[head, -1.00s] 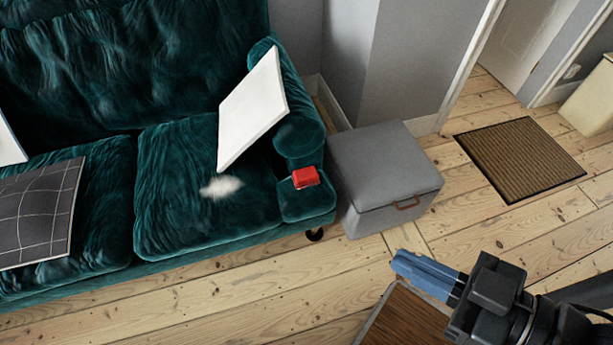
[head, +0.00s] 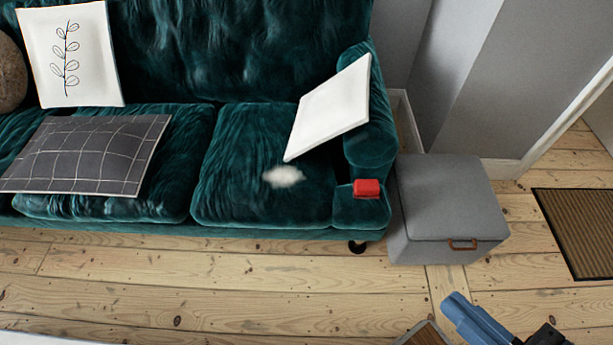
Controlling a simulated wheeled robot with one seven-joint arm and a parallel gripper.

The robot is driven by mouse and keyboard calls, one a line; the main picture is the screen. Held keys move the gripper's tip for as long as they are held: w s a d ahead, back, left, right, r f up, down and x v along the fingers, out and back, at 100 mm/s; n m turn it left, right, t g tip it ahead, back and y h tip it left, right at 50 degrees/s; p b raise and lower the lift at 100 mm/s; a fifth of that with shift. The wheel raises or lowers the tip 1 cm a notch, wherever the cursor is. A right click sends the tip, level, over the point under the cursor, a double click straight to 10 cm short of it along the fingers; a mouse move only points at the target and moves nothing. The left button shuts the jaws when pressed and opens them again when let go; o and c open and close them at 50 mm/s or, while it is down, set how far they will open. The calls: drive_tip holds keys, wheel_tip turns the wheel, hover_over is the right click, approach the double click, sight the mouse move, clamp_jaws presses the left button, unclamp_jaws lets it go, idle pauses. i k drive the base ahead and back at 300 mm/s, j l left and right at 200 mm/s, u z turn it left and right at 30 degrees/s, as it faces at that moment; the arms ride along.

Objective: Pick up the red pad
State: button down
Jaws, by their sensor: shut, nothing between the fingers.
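The red pad (head: 367,188) is a small red block on the front end of the green sofa's right arm (head: 362,211). My gripper (head: 458,308) shows at the bottom right of the head view, with blue fingers close together and nothing between them. It is shut and empty, well apart from the pad, in front of it and to its right. Part of my gripper is cut off by the bottom edge of the picture.
A grey storage box (head: 445,200) stands right of the sofa arm. A white cushion (head: 330,105) leans on that arm, and a white fluffy patch (head: 283,177) lies on the seat. A brown doormat (head: 585,225) lies at right. Bare floorboards (head: 250,280) lie before the sofa.

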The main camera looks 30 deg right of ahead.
sight(362, 188)
drive_tip(key=i+l, duration=0.1)
drive_tip(key=i, duration=0.35)
drive_tip(key=i+l+u, duration=0.1)
drive_tip(key=i, duration=0.35)
